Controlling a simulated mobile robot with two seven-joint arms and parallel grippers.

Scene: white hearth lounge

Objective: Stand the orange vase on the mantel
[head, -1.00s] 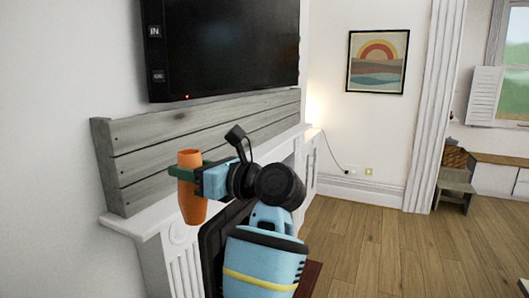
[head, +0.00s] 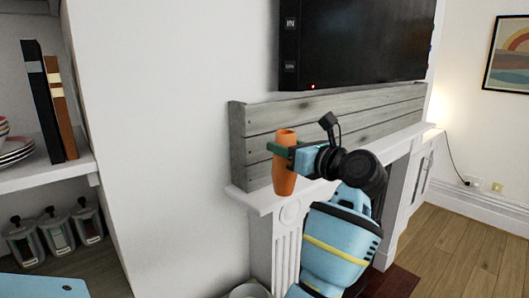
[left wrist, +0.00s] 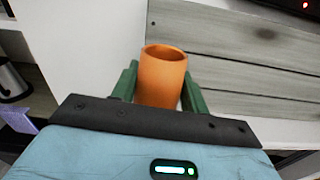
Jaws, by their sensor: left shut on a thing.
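The orange vase (head: 285,178) is upright in my left gripper (head: 283,151). The green fingers are shut around its upper part; in the left wrist view the vase (left wrist: 162,78) shows its open mouth between the two fingers (left wrist: 160,88). The white mantel (head: 259,201) runs along the wall below a grey plank panel. The vase's base appears near the mantel's left end, in front of the planks; I cannot tell whether it touches the shelf. My right gripper is not in view.
The grey plank panel (head: 345,122) backs the mantel, with a black TV (head: 360,42) above. A shelf unit (head: 45,178) with books, plates and jars stands at the left. The visible mantel top looks bare; my left arm hides part of it.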

